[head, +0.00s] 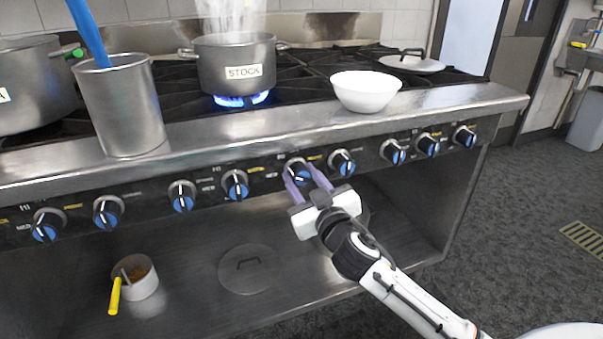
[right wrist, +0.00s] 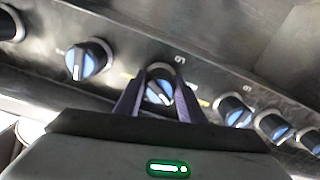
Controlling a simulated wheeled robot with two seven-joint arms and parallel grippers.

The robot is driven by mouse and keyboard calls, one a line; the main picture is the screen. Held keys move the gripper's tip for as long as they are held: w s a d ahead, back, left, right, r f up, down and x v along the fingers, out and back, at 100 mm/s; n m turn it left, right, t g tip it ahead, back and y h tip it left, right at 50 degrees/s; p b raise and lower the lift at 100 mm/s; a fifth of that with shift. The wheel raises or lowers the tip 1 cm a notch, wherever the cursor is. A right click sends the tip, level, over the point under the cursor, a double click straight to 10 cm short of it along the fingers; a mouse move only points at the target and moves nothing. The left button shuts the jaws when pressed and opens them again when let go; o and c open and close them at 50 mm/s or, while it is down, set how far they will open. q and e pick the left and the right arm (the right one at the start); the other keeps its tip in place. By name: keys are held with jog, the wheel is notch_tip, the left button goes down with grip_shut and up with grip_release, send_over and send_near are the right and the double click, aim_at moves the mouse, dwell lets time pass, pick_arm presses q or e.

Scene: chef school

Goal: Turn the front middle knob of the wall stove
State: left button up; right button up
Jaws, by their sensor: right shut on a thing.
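The wall stove (head: 330,131) has a row of black knobs with blue faces along its front panel. My right gripper (head: 308,178) reaches up to the middle knob (head: 297,172), with one purple finger on each side of it. In the right wrist view the same knob (right wrist: 159,90) sits between the fingertips (right wrist: 158,100), and its white pointer line is tilted. The gripper is shut on this knob; the fingers partly cover its sides. My left gripper is not in view.
Neighbouring knobs (head: 236,185) and (head: 342,162) sit close on both sides. A steaming stock pot (head: 235,62) stands over a lit blue flame. A white bowl (head: 365,92) and a metal container (head: 122,108) stand near the stove's front edge. A lower shelf (head: 195,262) lies below.

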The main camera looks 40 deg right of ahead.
jog(key=shift+r+n, duration=0.15)
jog(key=shift+n, duration=0.35)
jog(key=shift+n+p, duration=0.75)
jog(key=shift+n, duration=0.15)
jog(key=n+p, duration=0.1)
jog(key=n, duration=0.2)
jog(key=shift+d+n+p, duration=0.1)
jog(key=shift+n+p, duration=0.2)
jog(key=shift+p, duration=0.1)
jog(key=n+p, duration=0.1)
jog(key=n, duration=0.2)
jog(key=shift+r+n+p, duration=0.1)
jog(key=shift+n+p, duration=0.2)
jog(key=shift+p, duration=0.05)
jog(key=n+p, duration=0.1)
jog(key=n, duration=0.3)
jog(key=shift+n+p, duration=0.3)
jog(key=shift+p, duration=0.1)
jog(key=n+p, duration=0.1)
jog(key=n, duration=0.3)
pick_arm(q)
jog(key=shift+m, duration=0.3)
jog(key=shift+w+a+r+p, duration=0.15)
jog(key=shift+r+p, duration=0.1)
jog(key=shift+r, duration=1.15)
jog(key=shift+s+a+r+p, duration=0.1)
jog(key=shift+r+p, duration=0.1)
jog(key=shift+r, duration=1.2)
pick_arm(e)
jog(key=shift+n, duration=0.7)
